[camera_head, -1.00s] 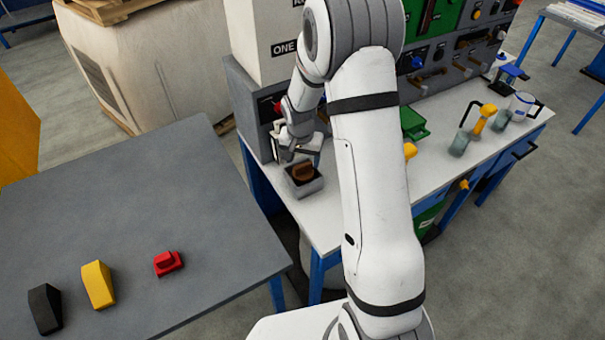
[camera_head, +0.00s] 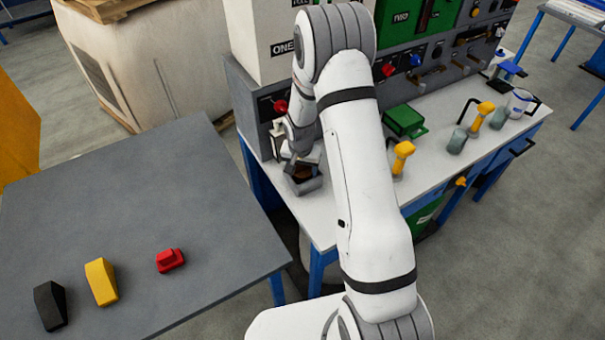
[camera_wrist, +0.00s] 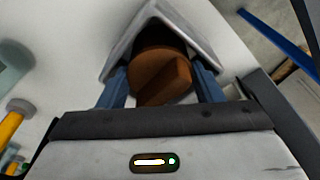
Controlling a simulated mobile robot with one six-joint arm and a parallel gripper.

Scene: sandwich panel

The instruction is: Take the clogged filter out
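The filter, a round brown piece with a raised bar across its top, sits in a small square grey housing (camera_head: 305,186) on the white bench. Its brown top shows in the wrist view (camera_wrist: 158,72), inside the grey housing rim (camera_wrist: 206,46). My gripper (camera_wrist: 160,80) is just above it, with its blue-grey fingers spread on the left and right of the brown top. Narrow gaps seem to show between fingers and filter; I cannot tell whether either touches. In the head view my gripper (camera_head: 306,160) partly hides the filter.
A grey panel with a red knob (camera_head: 280,106) stands close behind the housing. A green box (camera_head: 404,121) and a yellow-handled item (camera_head: 402,156) are to the right. Red (camera_head: 170,260), yellow (camera_head: 101,282) and black (camera_head: 49,305) pieces lie on the grey table.

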